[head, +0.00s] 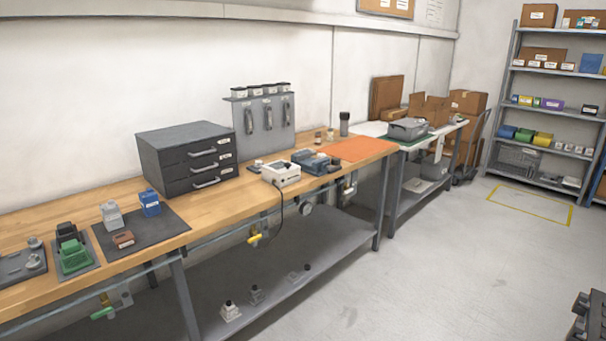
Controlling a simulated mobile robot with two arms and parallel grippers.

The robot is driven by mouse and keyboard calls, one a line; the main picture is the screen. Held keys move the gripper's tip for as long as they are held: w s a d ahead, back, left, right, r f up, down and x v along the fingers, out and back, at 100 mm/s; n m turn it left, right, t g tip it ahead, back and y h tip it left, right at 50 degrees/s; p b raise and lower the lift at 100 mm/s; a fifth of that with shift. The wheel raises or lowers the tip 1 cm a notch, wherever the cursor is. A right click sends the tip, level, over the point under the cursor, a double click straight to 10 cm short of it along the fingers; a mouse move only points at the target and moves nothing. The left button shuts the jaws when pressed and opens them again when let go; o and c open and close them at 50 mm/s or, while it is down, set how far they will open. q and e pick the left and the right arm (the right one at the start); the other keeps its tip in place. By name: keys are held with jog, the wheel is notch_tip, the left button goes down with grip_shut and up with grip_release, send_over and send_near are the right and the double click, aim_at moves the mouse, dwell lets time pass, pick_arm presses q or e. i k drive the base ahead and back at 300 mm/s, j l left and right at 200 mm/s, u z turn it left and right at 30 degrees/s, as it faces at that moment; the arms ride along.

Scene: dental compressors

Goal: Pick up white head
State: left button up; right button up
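A whitish, light grey head (112,217) stands upright on a dark mat (165,233) on the wooden workbench, at the left of the head view. A blue head (150,203) stands just right of it, and a small brown-red block (123,239) lies in front. Another whitish head (230,312) sits on the lower shelf. My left gripper is out of view.
A green part (75,256) on a grey plate stands left of the mat. A dark drawer cabinet (188,160) stands behind, with a white meter (281,173) to its right. The lower shelf (330,256) is mostly bare. The floor (450,260) before the bench is clear.

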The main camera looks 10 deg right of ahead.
aim_at(230, 313)
jog(key=i+j+z, duration=0.15)
jog(key=z, duration=0.35)
jog(key=i+j+z, duration=0.15)
jog(key=z, duration=0.3)
jog(key=j, duration=0.1)
